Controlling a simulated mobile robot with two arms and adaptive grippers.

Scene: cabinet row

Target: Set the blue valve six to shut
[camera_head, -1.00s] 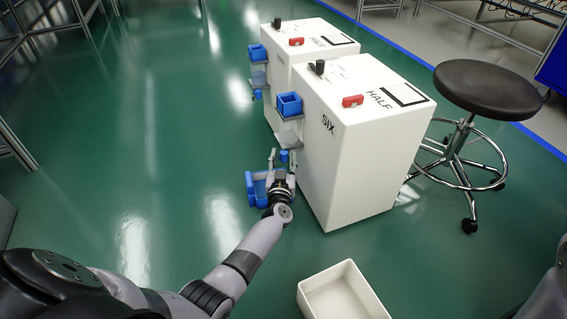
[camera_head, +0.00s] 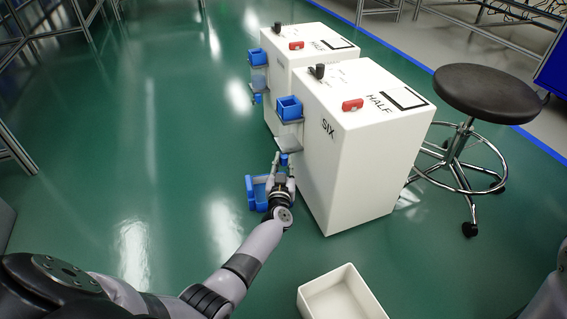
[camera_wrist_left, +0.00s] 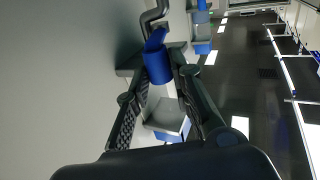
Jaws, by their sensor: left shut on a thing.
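The white cabinet marked SIX (camera_head: 345,165) stands in the middle of the head view. Its small blue valve (camera_head: 284,158) sticks out low on the cabinet's left side, under a grey shelf. My left gripper (camera_head: 283,168) is shut on the blue valve, coming from below in the picture. In the left wrist view the blue valve (camera_wrist_left: 158,62), on a bent dark pipe, sits between the two fingertips of my left gripper (camera_wrist_left: 158,72). The fingers hide part of the valve, and its exact turn is hard to tell. My right gripper is out of view.
A second white cabinet (camera_head: 285,62) with another blue fitting stands behind. A white tray (camera_head: 312,300) and a black stool (camera_head: 488,90) stand nearby. Green floor is clear at left.

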